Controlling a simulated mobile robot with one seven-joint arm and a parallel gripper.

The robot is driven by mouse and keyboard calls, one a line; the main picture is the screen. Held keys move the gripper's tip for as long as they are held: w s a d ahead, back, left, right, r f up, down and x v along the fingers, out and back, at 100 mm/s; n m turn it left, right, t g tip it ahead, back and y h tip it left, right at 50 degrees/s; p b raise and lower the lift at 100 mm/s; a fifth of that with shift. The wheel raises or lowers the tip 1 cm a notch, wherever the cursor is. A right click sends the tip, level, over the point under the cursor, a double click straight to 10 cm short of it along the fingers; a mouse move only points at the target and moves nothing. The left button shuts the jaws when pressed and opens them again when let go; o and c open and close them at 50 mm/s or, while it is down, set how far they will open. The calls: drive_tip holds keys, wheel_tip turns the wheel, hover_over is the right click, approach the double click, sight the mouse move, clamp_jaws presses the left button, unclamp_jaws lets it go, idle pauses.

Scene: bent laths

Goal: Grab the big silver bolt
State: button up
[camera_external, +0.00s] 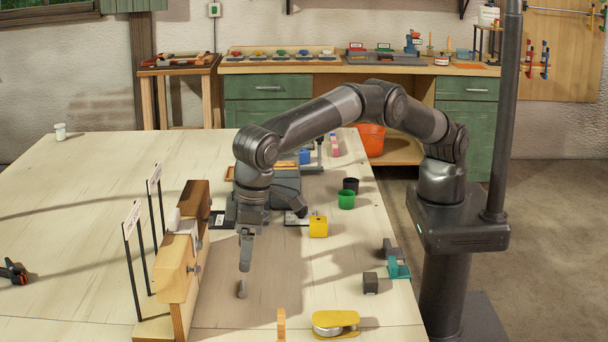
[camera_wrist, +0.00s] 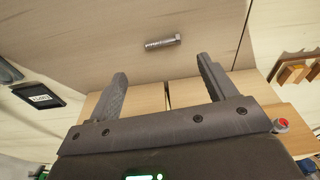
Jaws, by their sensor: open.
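My gripper (camera_wrist: 162,72) is open and empty. The bolt lies past its fingertips, across the gap between them, and not touching either. In the outside view my gripper (camera_external: 246,268) points down above the table, and its two fingers overlap there.
A wooden stand (camera_external: 175,270) with upright blocks and thin signposts is close on the left. A yellow tape measure (camera_external: 335,323) lies at the front. The table's far left is mostly clear.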

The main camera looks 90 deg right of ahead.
sight(242, 285)
drive_tip(key=f, duration=0.7)
drive_tip(key=shift+w+a, duration=0.25)
drive_tip(key=shift+w, duration=0.1)
drive_tip(key=shift+c, duration=0.6)
drive_tip(key=c, duration=0.9)
drive_tip(key=shift+r, duration=0.15)
drive_tip(key=shift+c, duration=0.2)
